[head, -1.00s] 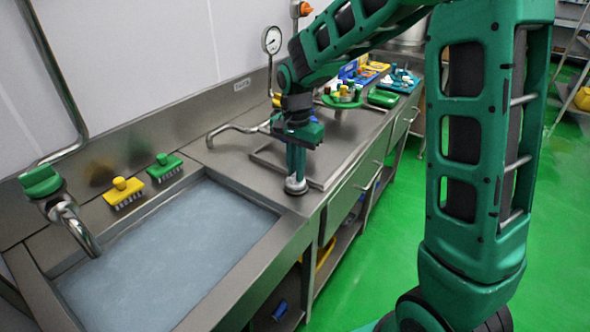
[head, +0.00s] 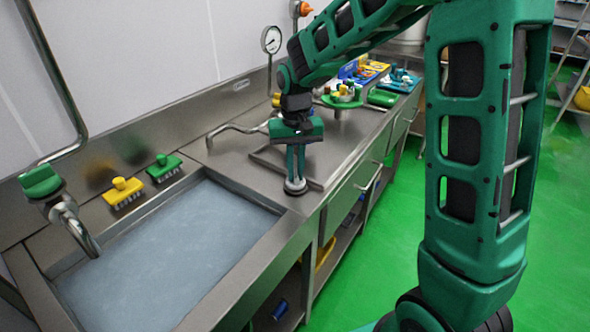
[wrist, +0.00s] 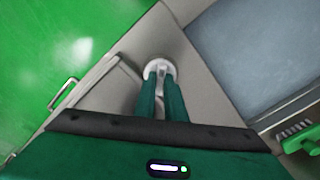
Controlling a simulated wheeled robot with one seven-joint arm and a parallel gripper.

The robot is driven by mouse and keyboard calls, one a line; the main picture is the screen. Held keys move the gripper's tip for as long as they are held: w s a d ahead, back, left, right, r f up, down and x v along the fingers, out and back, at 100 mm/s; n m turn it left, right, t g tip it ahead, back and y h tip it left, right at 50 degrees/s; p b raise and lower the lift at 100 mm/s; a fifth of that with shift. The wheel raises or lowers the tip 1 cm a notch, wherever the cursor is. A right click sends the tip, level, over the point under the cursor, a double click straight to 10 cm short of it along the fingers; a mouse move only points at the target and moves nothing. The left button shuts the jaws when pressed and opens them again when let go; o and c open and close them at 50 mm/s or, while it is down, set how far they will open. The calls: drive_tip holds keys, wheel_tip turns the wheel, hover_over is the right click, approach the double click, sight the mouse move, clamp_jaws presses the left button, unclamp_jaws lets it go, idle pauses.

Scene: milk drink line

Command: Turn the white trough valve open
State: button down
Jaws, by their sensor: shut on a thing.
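The white valve (wrist: 160,66) is a small round white fitting on the steel counter, close to the corner of the water-filled trough (wrist: 265,50). It also shows in the head view at the foot of my fingers (head: 295,188). My gripper (head: 295,180) points straight down onto it from above. In the wrist view both green fingers of my gripper (wrist: 160,85) reach the valve and are shut on it. The fingers hide part of the valve, so its handle and angle cannot be told.
A green tap (head: 42,182) stands at the trough's left. A yellow brush (head: 122,192) and a green brush (head: 164,168) lie on the back ledge. A bent steel pipe (head: 235,130) is behind my gripper. Trays of parts (head: 362,72) stand further along the counter.

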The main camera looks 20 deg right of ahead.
sight(295, 172)
drive_tip(key=n, duration=0.5)
drive_tip(key=shift+w+a+r+n, duration=0.1)
drive_tip(key=shift+w+r+n, duration=0.05)
drive_tip(key=shift+w+n, duration=0.15)
drive_tip(key=shift+n, duration=2.1)
drive_tip(key=c, duration=1.9)
unclamp_jaws()
drive_tip(key=shift+o, duration=0.4)
drive_tip(key=shift+s, duration=0.15)
wheel_tip(295, 172, up, 11)
